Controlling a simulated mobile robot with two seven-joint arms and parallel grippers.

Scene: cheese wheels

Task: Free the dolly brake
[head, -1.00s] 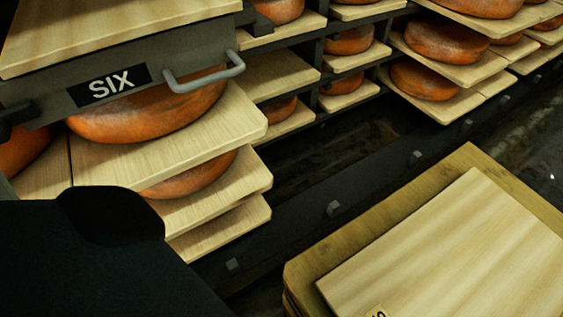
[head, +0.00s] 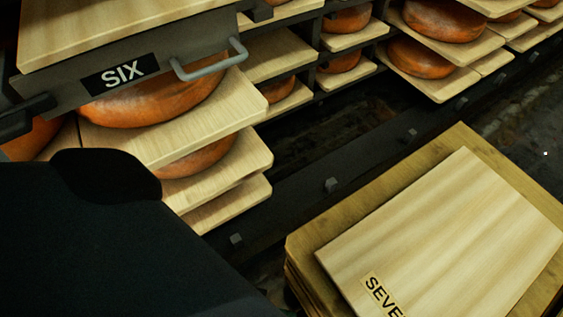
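No dolly brake can be made out in the head view. A stack of wooden boards (head: 318,284) stands at the lower right, its top board (head: 450,235) bearing a label that begins "SEVE". Whatever carries this stack is hidden below the frame edge. A large dark shape at the lower left looks like part of my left arm and covers what lies behind it. Neither of my grippers shows in this view.
A rack unit labelled "SIX" (head: 120,75) with a grey handle (head: 209,60) stands at upper left, its shelf boards (head: 190,128) jutting out under orange cheese wheels (head: 160,98). More loaded shelves (head: 440,85) line the back. A dark floor strip separates rack and stack.

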